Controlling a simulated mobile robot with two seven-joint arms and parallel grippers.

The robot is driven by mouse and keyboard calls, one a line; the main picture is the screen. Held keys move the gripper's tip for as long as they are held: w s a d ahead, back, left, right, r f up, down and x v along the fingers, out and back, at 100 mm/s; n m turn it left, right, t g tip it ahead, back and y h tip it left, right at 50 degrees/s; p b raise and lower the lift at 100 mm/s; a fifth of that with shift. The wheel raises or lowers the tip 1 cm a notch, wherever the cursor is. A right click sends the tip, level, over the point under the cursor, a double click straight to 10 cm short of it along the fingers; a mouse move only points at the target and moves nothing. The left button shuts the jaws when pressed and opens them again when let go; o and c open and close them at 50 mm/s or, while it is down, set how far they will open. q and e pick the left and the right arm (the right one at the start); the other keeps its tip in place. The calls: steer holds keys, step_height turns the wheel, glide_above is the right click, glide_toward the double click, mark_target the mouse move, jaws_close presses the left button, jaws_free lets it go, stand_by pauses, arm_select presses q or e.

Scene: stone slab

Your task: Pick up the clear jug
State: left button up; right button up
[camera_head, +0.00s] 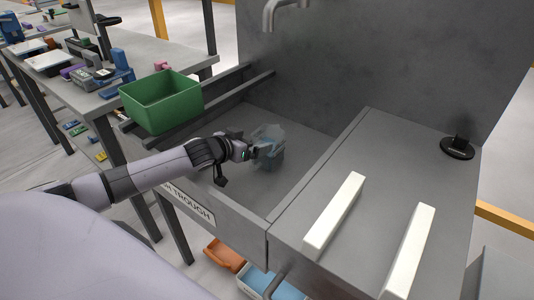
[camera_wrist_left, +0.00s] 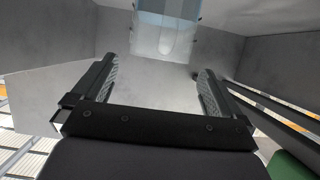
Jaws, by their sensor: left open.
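The clear jug (camera_head: 268,147) is see-through with a bluish tint and stands in the grey trough, below the tap. My left gripper (camera_head: 250,151) reaches in from the left and is right at the jug's near left side in the head view. In the left wrist view the jug (camera_wrist_left: 166,30) is at the top, beyond the open fingers (camera_wrist_left: 153,82). The space between the fingers looks empty. Whether a finger touches the jug cannot be told. My right gripper is not in view.
A green bin (camera_head: 162,101) sits on the rails at the trough's left. A tap (camera_head: 285,10) hangs above. Two white bars (camera_head: 335,213) lie on the slab to the right, with a black round stand (camera_head: 457,148) behind. A cluttered table (camera_head: 150,52) stands at the back left.

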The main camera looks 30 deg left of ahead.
mark_target(262, 136)
arm_select(q)
steer(key=shift+r+x, duration=0.1)
steer(key=shift+x, duration=1.3)
steer(key=shift+r+x, duration=0.15)
steer(key=shift+x, duration=1.3)
steer(key=shift+w, duration=0.1)
steer(key=shift+r, duration=0.1)
steer(key=c, duration=1.2)
